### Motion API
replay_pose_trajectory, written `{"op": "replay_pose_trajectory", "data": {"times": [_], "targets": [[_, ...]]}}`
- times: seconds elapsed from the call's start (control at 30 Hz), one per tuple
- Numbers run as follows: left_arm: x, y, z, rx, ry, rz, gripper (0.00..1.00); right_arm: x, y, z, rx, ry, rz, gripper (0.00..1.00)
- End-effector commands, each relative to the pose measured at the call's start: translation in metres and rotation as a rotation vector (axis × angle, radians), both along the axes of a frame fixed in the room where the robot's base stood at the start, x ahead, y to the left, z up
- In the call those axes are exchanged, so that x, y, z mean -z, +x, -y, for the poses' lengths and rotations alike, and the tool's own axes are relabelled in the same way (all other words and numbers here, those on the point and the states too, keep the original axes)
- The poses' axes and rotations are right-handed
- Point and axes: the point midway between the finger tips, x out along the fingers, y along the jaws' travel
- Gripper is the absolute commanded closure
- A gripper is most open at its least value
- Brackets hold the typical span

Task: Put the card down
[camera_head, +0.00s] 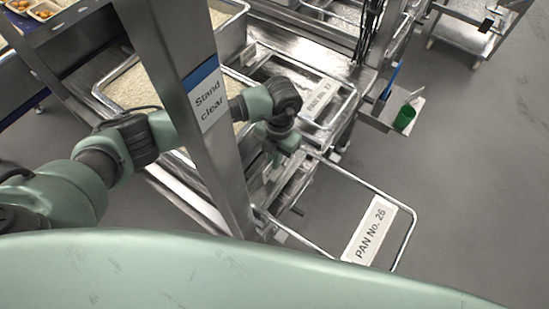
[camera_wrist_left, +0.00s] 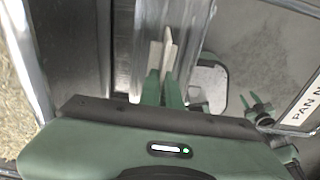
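My left gripper (camera_head: 273,158) hangs beside the metal post, over the near end of the steel line. In the left wrist view its two green fingers (camera_wrist_left: 162,88) are close together on a thin cream card (camera_wrist_left: 166,52), seen nearly edge-on. The card's face and any print on it cannot be read. The card is in front of a shiny metal surface; whether it touches that surface I cannot tell.
A label "PAN No. 26" (camera_head: 371,232) is on a wire frame to the right, and "PAN No. 27" (camera_head: 326,100) farther back. A post with a "Stand clear" sign (camera_head: 208,98) stands before rice pans (camera_head: 100,88). A green cup (camera_head: 404,117) is on a side shelf. Grey floor is free at right.

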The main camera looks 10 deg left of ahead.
Motion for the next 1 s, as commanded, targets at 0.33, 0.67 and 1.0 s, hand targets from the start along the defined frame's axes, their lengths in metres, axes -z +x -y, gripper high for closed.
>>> {"op": "replay_pose_trajectory", "data": {"times": [0.33, 0.67, 1.0], "targets": [[0.001, 0.000, 0.000, 0.000, 0.000, 0.000, 0.74, 0.001, 0.001, 0.000, 0.000, 0.000, 0.001, 0.64], [-0.023, 0.004, 0.001, 0.001, -0.001, 0.005, 0.74, 0.008, 0.000, 0.000, 0.000, 0.000, 0.000, 0.64], [-0.094, 0.012, 0.004, 0.000, -0.001, 0.004, 0.74, 0.028, 0.000, -0.002, 0.000, 0.003, -0.001, 0.64]]}}
